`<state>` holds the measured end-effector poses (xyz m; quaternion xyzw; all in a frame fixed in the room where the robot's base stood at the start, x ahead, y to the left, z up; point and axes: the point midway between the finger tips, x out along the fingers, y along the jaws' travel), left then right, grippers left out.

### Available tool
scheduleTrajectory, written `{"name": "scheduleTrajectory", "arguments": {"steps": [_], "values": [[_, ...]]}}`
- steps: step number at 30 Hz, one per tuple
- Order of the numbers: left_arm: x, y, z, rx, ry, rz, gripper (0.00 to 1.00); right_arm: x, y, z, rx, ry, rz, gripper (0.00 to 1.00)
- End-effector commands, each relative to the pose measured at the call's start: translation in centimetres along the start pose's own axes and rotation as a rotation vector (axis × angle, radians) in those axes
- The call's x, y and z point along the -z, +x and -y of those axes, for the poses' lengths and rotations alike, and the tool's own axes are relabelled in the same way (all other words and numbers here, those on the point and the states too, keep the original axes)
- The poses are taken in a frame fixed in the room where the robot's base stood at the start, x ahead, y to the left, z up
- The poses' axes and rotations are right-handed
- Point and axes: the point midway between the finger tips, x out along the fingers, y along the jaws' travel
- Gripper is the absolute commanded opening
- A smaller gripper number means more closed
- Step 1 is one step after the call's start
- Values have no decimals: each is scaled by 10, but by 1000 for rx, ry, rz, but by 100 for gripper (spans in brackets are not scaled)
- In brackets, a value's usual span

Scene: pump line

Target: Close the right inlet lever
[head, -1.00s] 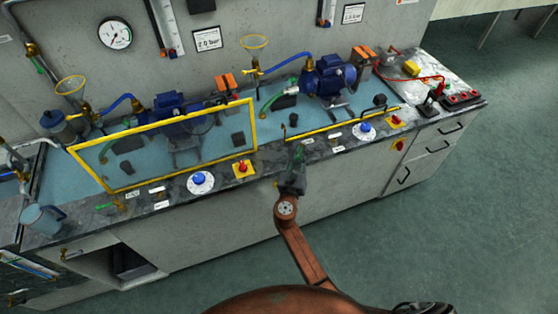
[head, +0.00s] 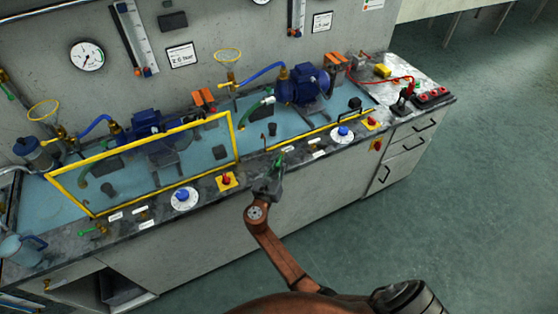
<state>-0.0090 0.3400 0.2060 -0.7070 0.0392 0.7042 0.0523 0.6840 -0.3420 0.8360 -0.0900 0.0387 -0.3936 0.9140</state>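The right station's green inlet lever (head: 283,157) shows as a small green piece at the bench's front edge, beside small white labels. My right gripper (head: 276,173) is at this lever, on its near side. In this view its tip overlaps the lever's near end, and the lever's valve body is hidden. The picture is too small to tell whether the fingers are open or shut, or touch the lever. My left gripper is not in view.
A yellow-framed clear guard (head: 236,140) stands raised at the left station. Red button (head: 227,180) and blue dial (head: 184,197) lie left of my gripper, another blue dial (head: 343,132) to the right. A left green lever (head: 92,230) shows. Floor at right is free.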

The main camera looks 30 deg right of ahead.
Motion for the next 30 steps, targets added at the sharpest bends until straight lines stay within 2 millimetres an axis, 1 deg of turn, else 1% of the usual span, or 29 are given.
{"name": "scheduleTrajectory", "arguments": {"steps": [1,3,4,11,14,17,24,27,30], "values": [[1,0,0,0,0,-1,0,0,0,0,0,0,0,20],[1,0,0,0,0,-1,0,0,0,-1,-2,0,0,24],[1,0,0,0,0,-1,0,0,0,-1,-2,0,0,25],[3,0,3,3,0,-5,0,-1,-1,-2,-3,0,1,25],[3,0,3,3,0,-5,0,-6,-1,-1,-3,1,1,25],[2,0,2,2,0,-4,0,-18,-1,2,-2,3,3,25],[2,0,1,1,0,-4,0,-64,-1,10,-2,4,3,25],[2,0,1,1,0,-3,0,-79,-1,14,-2,3,2,25],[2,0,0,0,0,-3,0,-90,-1,16,-2,2,0,25]]}}
